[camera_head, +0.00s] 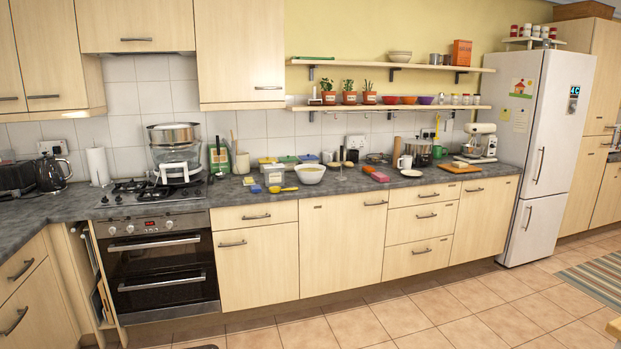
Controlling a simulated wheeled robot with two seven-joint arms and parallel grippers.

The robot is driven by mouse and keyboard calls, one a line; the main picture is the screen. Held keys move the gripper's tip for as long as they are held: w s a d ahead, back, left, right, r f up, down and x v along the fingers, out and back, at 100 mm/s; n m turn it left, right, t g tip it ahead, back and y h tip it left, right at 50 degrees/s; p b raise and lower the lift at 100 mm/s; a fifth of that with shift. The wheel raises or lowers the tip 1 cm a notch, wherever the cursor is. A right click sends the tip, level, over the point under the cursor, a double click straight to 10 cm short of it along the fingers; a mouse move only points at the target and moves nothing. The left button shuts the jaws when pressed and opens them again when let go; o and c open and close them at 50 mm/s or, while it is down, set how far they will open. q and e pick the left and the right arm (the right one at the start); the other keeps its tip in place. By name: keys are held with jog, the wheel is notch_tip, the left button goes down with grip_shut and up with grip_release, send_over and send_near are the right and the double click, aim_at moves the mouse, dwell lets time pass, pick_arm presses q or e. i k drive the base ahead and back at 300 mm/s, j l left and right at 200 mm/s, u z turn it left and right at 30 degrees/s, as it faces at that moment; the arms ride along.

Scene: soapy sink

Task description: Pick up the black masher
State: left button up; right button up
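No thing on the counter can be told for sure as the black masher at this distance. A slim dark upright utensil (342,163) stands on the counter to the right of a white bowl (310,174). Another thin dark-handled utensil (218,148) stands upright in front of a green item (219,160) beside the hob. Either could be the masher; both are too small to tell. Neither of my grippers shows in the head view.
A grey worktop (265,192) runs along the wall above wooden cupboards. A steamer pot (174,150) stands on the hob. A yellow spoon (283,189), a pink block (376,174) and a white mug (404,162) lie or stand nearby. The tiled floor (400,317) in front is mostly clear.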

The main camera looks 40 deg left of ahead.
aim_at(342, 147)
jog(key=i+j+u, duration=0.6)
jog(key=i+u, duration=0.15)
jog(key=i, duration=0.15)
jog(key=i+j+u, duration=0.1)
jog(key=i, duration=0.5)
jog(key=i+j+u, duration=0.1)
jog(key=i+j, duration=0.15)
jog(key=i, duration=0.4)
jog(key=i+j+u, duration=0.1)
jog(key=i, duration=0.55)
